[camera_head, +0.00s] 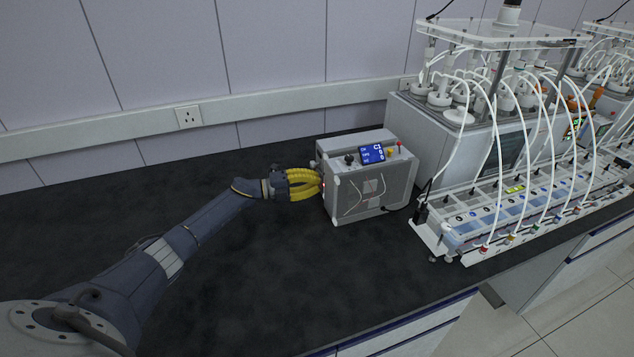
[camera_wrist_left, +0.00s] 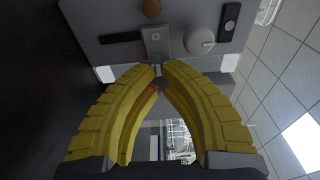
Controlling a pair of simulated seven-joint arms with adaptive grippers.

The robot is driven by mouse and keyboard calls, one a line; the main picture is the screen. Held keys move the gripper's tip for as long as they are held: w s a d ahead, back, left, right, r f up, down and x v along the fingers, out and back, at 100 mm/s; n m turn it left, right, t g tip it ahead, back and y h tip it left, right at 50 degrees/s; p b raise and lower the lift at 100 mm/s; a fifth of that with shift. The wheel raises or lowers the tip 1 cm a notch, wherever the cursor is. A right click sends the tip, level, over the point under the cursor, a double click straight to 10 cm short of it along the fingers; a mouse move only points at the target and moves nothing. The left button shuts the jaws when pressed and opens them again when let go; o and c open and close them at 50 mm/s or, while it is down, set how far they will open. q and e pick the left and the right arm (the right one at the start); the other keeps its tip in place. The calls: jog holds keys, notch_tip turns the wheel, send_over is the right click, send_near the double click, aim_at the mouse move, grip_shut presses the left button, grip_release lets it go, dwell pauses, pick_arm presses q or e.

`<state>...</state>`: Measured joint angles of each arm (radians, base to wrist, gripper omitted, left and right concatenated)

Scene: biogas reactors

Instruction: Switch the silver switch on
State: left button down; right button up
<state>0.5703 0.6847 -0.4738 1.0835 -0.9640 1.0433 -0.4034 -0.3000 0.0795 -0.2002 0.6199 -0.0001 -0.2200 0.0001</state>
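The grey control box (camera_head: 371,178) with a small blue display stands on the dark bench in the head view. Its side panel (camera_wrist_left: 116,22) fills the top of the left wrist view. A silver plate (camera_wrist_left: 155,40) sits on that panel, with what looks like the silver switch at its lower edge, partly hidden by my fingertips. My left gripper (camera_head: 318,184) has yellow fingers reaching the box's left side. In the wrist view my left gripper's tips (camera_wrist_left: 160,68) come together right at the switch, with only a narrow gap. I cannot tell whether they touch it. My right gripper is not in view.
On the side panel are a round white knob (camera_wrist_left: 199,41), a black rocker-like part (camera_wrist_left: 230,17) and a brown round part (camera_wrist_left: 152,8). Reactors with white tubes (camera_head: 500,130) stand right of the box. The bench (camera_head: 250,270) is clear in front.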

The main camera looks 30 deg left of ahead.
pick_arm(q)
jog(key=s+a, duration=0.2)
jog(key=s, duration=0.1)
jog(key=s+a, duration=0.3)
jog(key=s, duration=0.1)
jog(key=s+a, duration=0.3)
jog(key=shift+s, duration=0.2)
